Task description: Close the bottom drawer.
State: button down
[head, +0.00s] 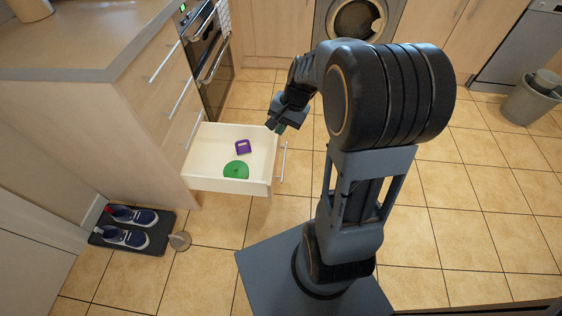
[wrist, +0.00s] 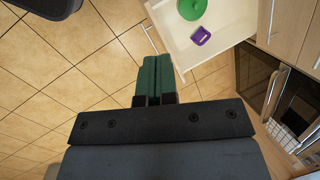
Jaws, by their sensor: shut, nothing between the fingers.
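The bottom drawer (head: 205,185) is pulled far out of the wooden cabinet (head: 140,125) at the left. Its bar handle (head: 282,165) is on the front panel, facing right. A green round item (head: 236,170) and a purple item (head: 243,147) lie inside. In the wrist view the drawer (wrist: 226,22), the handle (wrist: 149,38), the green item and the purple item show at the top. My gripper (head: 276,127) is shut and empty, near the far end of the drawer front. Its green fingers (wrist: 154,78) lie together, a little apart from the handle in the wrist view.
Closed drawers with bar handles are above the open one. An oven (head: 205,55) stands beyond it.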

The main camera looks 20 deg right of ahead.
jog(key=w+d+f+m+t+y+b, duration=0.1)
jog(key=w+d+f+m+y+b, duration=0.3)
jog(key=f, duration=0.6)
jog(key=w+d+f+m+t+h, duration=0.1)
jog(key=w+d+f+m, duration=0.1)
jog(key=d+f+m, duration=0.6)
jog(key=w+d+f+m+t+y+b, duration=0.2)
jog(key=w+d+f+m+b, duration=0.1)
jog(key=f, duration=0.9)
jog(key=b+x, duration=0.4)
jog(key=x, duration=0.7)
jog(key=shift+a, duration=0.4)
jog(key=shift+w+a+r, duration=0.1)
jog(key=shift+w+a, duration=0.3)
jog(key=shift+a, duration=0.2)
jog(key=shift+w, duration=0.1)
